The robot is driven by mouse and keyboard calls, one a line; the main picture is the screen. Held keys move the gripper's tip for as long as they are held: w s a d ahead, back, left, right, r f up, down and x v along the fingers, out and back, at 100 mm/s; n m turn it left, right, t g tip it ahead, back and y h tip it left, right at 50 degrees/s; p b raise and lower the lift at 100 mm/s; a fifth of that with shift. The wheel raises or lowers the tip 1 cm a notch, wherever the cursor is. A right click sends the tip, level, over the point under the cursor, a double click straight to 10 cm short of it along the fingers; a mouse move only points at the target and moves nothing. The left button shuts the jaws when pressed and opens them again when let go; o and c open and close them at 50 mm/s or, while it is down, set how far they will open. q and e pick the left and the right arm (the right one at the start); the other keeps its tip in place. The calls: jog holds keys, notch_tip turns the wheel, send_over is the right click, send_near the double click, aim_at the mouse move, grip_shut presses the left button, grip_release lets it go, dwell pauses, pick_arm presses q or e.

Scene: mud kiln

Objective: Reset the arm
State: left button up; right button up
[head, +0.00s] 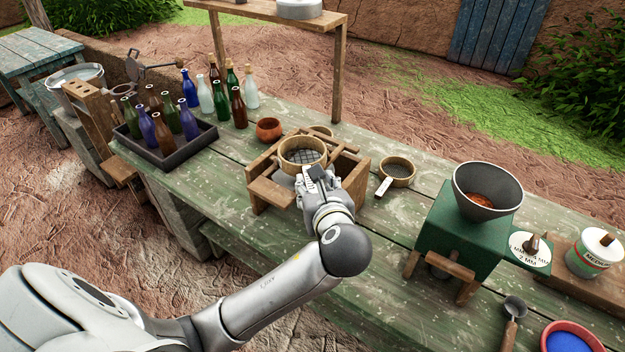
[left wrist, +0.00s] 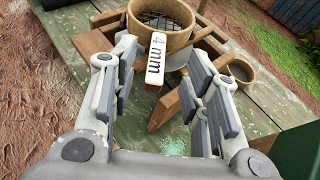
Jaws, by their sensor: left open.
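My left arm (head: 270,290) reaches in from the left over the green table. My left gripper (head: 312,180) is just in front of a round sieve (head: 303,151) that sits on a wooden frame (head: 270,192). In the left wrist view, the fingers of my left gripper (left wrist: 165,95) are apart, with nothing held between them. The sieve (left wrist: 175,35) lies beyond the fingertips, and its white handle tag (left wrist: 156,55) reads "4 mm" and points toward the gap between the fingers. My right gripper is not in view.
A second sieve (head: 397,171) lies on the table to the right. A green grinder with a grey hopper (head: 488,190) stands further right. A dark tray (head: 172,150) with several bottles is at the left. A clay bowl (head: 269,129) sits behind the frame.

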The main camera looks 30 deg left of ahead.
pick_arm(q)
jog(key=shift+s+d+r, duration=0.25)
jog(key=shift+s+d, duration=0.15)
jog(key=shift+s, duration=0.1)
